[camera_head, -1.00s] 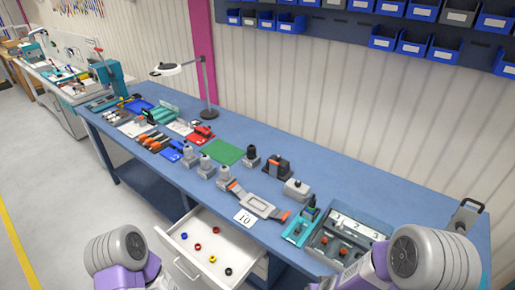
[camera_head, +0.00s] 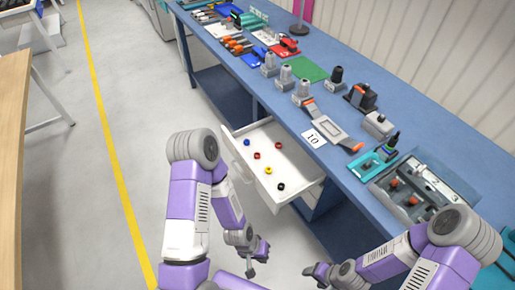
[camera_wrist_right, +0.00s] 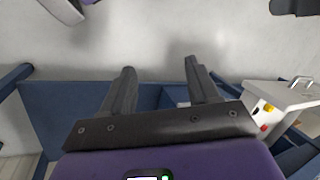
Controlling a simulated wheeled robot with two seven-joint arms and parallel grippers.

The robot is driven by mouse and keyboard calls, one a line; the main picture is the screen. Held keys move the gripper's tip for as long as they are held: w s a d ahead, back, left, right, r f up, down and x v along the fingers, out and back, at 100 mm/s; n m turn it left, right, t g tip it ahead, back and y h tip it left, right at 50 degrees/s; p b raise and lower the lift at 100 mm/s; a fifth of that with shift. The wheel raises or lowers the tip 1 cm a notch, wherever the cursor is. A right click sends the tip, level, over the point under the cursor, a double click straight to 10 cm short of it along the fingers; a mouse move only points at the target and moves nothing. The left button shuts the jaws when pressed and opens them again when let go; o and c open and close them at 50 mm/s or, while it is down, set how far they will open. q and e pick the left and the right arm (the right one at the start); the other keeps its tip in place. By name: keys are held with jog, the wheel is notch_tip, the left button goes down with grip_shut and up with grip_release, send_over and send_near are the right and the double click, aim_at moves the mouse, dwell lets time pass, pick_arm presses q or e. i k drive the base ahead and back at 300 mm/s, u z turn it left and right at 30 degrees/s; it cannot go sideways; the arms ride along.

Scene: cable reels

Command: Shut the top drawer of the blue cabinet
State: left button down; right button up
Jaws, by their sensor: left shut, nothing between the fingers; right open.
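The open white drawer (camera_head: 283,160) sticks out from the blue cabinet (camera_head: 334,212) under the workbench. Several small red, yellow, blue and black rings lie in it, and its handle is on the front panel. My left gripper (camera_head: 257,262) is shut and empty, low in front of the drawer and apart from it. My right gripper (camera_head: 314,272) is open and empty, below and to the right of the drawer. In the right wrist view its two fingers (camera_wrist_right: 158,78) are spread over floor and blue frame. The drawer (camera_wrist_right: 282,100) shows there at the right edge, apart from the fingers.
The blue workbench (camera_head: 345,160) carries tools, grey fixtures, a green mat (camera_head: 306,69), a card marked 10 (camera_head: 313,138) and a grey tray (camera_head: 412,190). The grey floor left of the drawer is clear, with a yellow line. A wooden table (camera_head: 12,150) stands far left.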

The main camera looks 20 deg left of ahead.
aim_at(291, 165)
jog(key=k, duration=1.3)
jog(key=u, duration=0.6)
jog(key=i, duration=1.45)
jog(key=z, duration=0.55)
